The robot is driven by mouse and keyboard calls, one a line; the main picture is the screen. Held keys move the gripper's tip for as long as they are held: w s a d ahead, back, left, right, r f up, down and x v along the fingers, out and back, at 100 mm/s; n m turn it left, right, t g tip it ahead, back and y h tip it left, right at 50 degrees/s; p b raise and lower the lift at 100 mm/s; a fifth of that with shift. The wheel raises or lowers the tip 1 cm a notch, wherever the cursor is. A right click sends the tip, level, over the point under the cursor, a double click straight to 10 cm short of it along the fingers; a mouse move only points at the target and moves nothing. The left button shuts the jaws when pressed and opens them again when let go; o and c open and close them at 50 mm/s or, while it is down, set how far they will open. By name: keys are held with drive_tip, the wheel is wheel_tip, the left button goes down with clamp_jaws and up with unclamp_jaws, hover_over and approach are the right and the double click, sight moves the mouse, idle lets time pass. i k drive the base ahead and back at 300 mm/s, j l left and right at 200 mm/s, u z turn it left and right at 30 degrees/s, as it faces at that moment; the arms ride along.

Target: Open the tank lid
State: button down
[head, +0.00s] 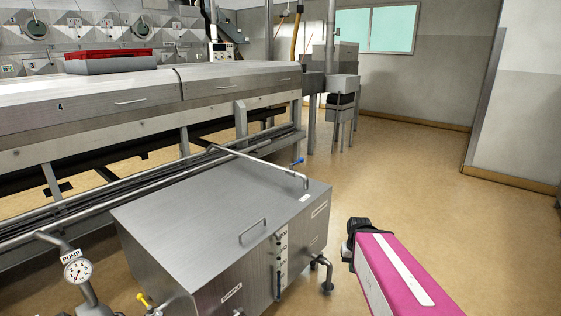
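The tank (190,265) is a grey metal box on the floor at the lower middle of the head view. Its flat lid (200,205) lies shut on top. A thin bar handle (253,232) stands on the lid near its front edge. My pink arm enters at the lower right, to the right of the tank. The dark end of my arm, at my gripper (355,232), is apart from the lid and handle. Its fingers cannot be made out, so its opening is hidden.
A thin pipe with a blue-handled valve (297,162) runs over the lid's far corner. A level gauge (280,258) and an elbow pipe (322,272) are on the tank's front side. A pump gauge (77,268) stands at left. The floor at right is clear.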

sight(195, 227)
drive_tip(key=u, duration=1.4)
drive_tip(key=k, duration=0.05)
